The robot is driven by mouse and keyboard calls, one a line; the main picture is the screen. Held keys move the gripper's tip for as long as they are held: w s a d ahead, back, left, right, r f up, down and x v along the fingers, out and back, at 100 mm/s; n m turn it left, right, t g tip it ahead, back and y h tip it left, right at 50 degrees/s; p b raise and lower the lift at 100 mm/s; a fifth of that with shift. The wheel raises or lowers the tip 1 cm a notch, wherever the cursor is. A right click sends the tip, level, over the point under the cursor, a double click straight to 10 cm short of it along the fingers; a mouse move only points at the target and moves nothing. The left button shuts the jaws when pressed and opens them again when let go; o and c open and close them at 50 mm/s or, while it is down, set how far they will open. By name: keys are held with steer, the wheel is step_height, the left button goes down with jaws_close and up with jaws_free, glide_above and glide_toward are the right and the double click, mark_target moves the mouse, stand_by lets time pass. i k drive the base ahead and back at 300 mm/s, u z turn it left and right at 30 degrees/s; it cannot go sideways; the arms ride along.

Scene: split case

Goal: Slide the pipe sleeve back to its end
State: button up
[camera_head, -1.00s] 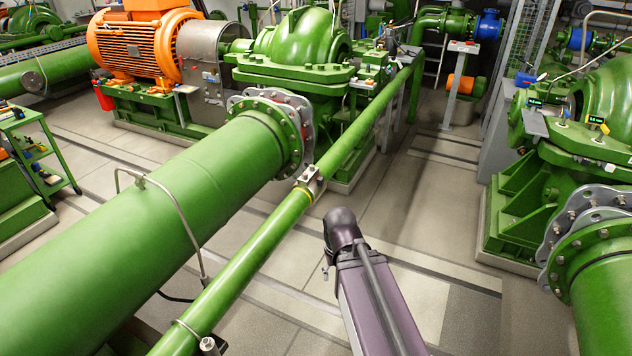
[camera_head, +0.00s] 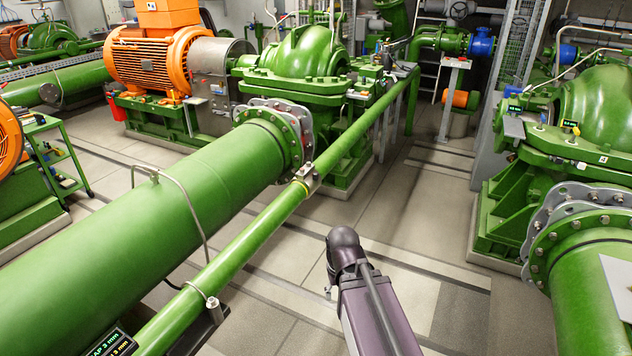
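A thin green pipe (camera_head: 245,246) runs diagonally from the bottom left towards the pump at the back. A metal collar (camera_head: 306,177) with a yellowish band beside it sits around this pipe near mid-length. I cannot tell whether this collar is the pipe sleeve, and no other sleeve stands out. A second metal clamp (camera_head: 212,304) is lower on the pipe. My arm, dark with a purple-grey link, rises from the bottom edge right of the pipe, apart from it in the picture. My gripper does not show clearly.
A thick green pipe (camera_head: 140,235) lies left of the thin one, with a bent grey tube over it. A dark display (camera_head: 108,343) shows at the bottom left. Another flanged pump (camera_head: 580,120) stands at the right. Tiled floor (camera_head: 400,215) is clear between them.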

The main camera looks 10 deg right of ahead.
mark_target(312, 179)
steer(key=z, duration=0.2)
steer(key=i, duration=1.15)
steer(key=u, duration=0.15)
